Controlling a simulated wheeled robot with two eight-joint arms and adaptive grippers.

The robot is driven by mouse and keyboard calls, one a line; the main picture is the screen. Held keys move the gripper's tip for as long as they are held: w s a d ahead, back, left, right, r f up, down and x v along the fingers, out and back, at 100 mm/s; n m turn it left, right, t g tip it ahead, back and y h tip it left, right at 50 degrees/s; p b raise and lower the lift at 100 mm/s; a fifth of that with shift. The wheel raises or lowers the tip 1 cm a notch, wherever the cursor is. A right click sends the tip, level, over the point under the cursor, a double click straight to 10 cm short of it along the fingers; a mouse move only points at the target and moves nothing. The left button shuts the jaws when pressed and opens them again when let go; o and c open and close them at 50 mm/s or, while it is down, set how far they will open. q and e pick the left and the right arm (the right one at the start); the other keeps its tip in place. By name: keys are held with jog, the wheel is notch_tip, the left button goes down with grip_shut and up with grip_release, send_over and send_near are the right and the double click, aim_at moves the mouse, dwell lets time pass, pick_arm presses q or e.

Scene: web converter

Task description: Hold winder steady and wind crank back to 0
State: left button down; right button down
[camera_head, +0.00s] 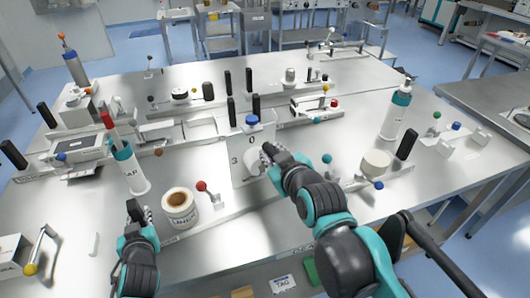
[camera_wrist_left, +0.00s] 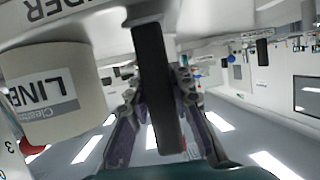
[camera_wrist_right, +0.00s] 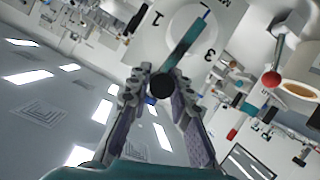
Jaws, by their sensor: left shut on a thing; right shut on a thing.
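The winder's upright metal plate (camera_head: 240,165) stands mid-table in the head view, with 0 at its top, 3 at its left and a blue knob (camera_head: 252,120) above. My right gripper (camera_head: 268,156) is at the plate's face. In the right wrist view it is shut on the crank's black knob (camera_wrist_right: 160,87). The crank's teal arm (camera_wrist_right: 187,45) runs up over the dial, where 1 and 3 show. My left gripper (camera_head: 138,212) is at the table's front left. In the left wrist view it is shut on a black bar handle (camera_wrist_left: 155,80) below a partly cut-off label.
A liner roll (camera_head: 180,212) and a red-knobbed lever (camera_head: 207,190) stand between my grippers. A teal-topped bottle (camera_head: 128,168) is behind the left gripper. A white roll (camera_head: 376,162) and another bottle (camera_head: 396,112) stand at the right.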

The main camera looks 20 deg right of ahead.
pick_arm(q)
jog(key=shift+s+f, duration=0.25)
jog(key=shift+f, duration=0.05)
pick_arm(e)
jog(key=shift+s+a+f, duration=0.1)
jog(key=shift+a, duration=0.4)
jog(key=shift+a+f, duration=0.1)
jog(key=c, duration=1.4)
grip_release()
jog(key=shift+o, duration=0.2)
jog(key=shift+s, duration=0.1)
jog(key=v, duration=0.7)
jog(key=shift+s, duration=0.3)
pick_arm(q)
jog(key=shift+w+r+p, duration=0.25)
jog(key=shift+r+p, duration=0.1)
pick_arm(e)
jog(key=shift+w+r, duration=0.15)
jog(key=shift+r, duration=0.35)
